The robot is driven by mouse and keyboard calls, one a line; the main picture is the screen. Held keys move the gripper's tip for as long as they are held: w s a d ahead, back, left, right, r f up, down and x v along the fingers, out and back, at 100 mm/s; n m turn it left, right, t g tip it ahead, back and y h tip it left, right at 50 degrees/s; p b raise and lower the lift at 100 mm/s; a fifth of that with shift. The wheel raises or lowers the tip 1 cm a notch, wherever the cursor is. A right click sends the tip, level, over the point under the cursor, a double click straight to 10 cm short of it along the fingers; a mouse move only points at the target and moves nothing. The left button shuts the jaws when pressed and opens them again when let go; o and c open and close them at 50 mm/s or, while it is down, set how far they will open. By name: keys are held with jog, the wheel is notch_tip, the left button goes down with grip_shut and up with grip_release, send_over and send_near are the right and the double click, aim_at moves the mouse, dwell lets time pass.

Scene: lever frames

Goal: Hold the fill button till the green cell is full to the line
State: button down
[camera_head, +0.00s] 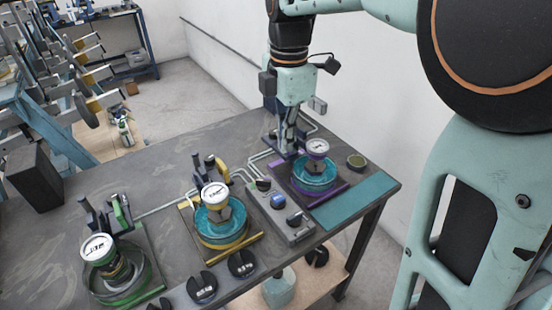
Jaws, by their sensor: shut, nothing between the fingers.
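The green cell (146,284) stands at the front left, a round clear vessel with a green rim, a white-faced gauge (97,248) and a dark stacked core. No teal shows in it, and I cannot make out its fill line. A green-handled lever (122,210) stands behind it. A grey control box (285,212) with dark and blue knobs or buttons lies between the yellow and purple cells; I cannot tell which is the fill button. My gripper (289,149) is shut and empty, pointing down behind the purple cell, far right of the green cell; its tips are partly hidden.
The yellow cell (245,238) and the purple cell (318,182) hold teal contents. Pipes (160,208) run along the bench. Slotted dark weights (202,287) lie at the front edge. A black block (34,177) stands at left. The bench's back left is clear.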

aim_at(278, 198)
jog(key=shift+s+a+f+n, duration=0.25)
jog(key=shift+s+a+n, duration=0.1)
jog(key=shift+a+n, duration=0.35)
notch_tip(278, 198, down, 14)
dwell(0.4)
